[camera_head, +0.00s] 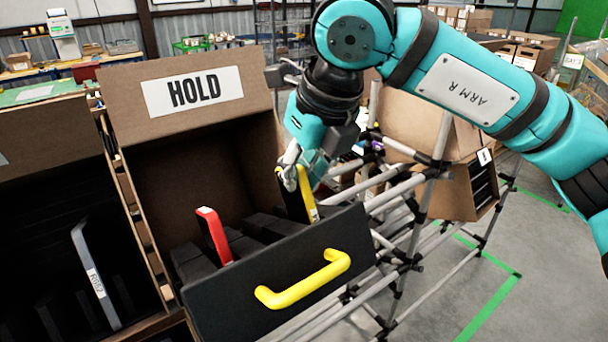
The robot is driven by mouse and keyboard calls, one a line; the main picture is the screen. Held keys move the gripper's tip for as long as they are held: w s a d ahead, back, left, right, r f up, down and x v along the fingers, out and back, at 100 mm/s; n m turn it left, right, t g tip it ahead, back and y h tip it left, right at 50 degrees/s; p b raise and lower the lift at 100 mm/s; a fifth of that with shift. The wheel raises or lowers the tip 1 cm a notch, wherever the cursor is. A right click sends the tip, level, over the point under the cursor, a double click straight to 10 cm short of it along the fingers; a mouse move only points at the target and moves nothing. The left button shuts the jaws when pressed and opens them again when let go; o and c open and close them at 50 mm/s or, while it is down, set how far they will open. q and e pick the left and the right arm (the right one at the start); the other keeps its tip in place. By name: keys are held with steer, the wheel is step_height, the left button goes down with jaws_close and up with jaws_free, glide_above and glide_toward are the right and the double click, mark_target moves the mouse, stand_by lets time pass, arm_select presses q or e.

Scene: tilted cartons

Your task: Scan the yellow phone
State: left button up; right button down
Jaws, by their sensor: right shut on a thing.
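The yellow phone (310,208), with a black face, stands upright at the right end of the black slotted bin (222,305) in front of the carton marked HOLD. My right gripper (298,177) comes down from above and is shut on the phone's upper part, hiding some of it. The phone's lower end is hidden behind the bin's front wall, so I cannot tell if it is clear of its slot. My left gripper is out of view.
A red phone (213,236) stands in the same bin to the left. The bin has a yellow handle (303,280). A grey phone (95,272) stands in the left carton. A pipe rack (405,255) and open cartons (470,185) are on the right.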

steer(key=shift+w+a+r+p, duration=0.4)
steer(key=shift+w+r+p, duration=0.15)
steer(key=shift+r+p, duration=0.6)
steer(key=shift+w+a+r+p, duration=0.5)
steer(key=shift+r+p, duration=0.4)
steer(key=shift+r, duration=0.6)
steer(key=shift+w+a+r+p, duration=0.3)
steer(key=shift+w+r+p, duration=0.35)
steer(key=shift+r+p, duration=0.5)
steer(key=shift+r, duration=0.15)
